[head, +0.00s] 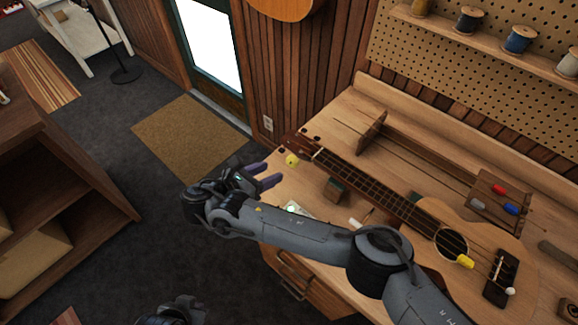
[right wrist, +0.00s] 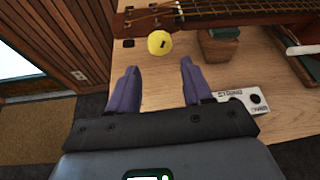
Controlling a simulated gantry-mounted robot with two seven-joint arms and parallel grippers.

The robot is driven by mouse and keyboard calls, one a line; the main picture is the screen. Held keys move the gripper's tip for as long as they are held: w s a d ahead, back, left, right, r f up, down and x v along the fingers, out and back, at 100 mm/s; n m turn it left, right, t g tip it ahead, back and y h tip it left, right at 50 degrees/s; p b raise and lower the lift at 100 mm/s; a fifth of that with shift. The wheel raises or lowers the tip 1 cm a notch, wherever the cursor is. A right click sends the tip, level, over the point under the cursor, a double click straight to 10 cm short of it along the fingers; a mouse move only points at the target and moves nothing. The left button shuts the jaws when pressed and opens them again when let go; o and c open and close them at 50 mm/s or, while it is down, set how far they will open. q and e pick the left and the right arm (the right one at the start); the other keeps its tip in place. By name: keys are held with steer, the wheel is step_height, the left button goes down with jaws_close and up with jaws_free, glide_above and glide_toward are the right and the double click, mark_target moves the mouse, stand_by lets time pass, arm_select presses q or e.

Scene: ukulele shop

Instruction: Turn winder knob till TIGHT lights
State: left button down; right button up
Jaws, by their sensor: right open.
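The yellow winder knob (head: 291,160) is at the headstock end of the ukulele (head: 400,205), near the bench's left edge. In the right wrist view the round knob (right wrist: 160,43) has a short dark mark and lies ahead of the fingertips, between their lines. My right gripper (head: 272,172) is open and empty, just short of the knob and apart from it. Its two purple fingers also show in the right wrist view (right wrist: 158,65). A white indicator panel (right wrist: 237,103) lies on the bench right of the fingers; its lettering is too small to read surely. My left gripper (head: 180,312) is partly cut off at the bottom edge.
A small wooden block with a green top (head: 335,190) stands beside the ukulele neck. The workbench (right wrist: 285,107) has a wooden upright (head: 372,130) behind the neck and a block of coloured pieces (head: 497,200) at right. Carpeted floor lies open at left.

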mark_target(289, 163)
steer(key=b+x, duration=0.3)
steer(key=shift+w+f, duration=0.1)
steer(key=shift+f, duration=0.2)
steer(key=x, duration=0.2)
steer(key=b+x, duration=0.1)
steer(key=shift+w+d+r, duration=0.1)
steer(key=shift+d+r, duration=0.1)
steer(key=shift+d, duration=0.05)
steer(key=shift+x, duration=0.85)
steer(key=shift+c, duration=0.3)
steer(key=c, duration=0.7)
steer(key=shift+r, duration=0.1)
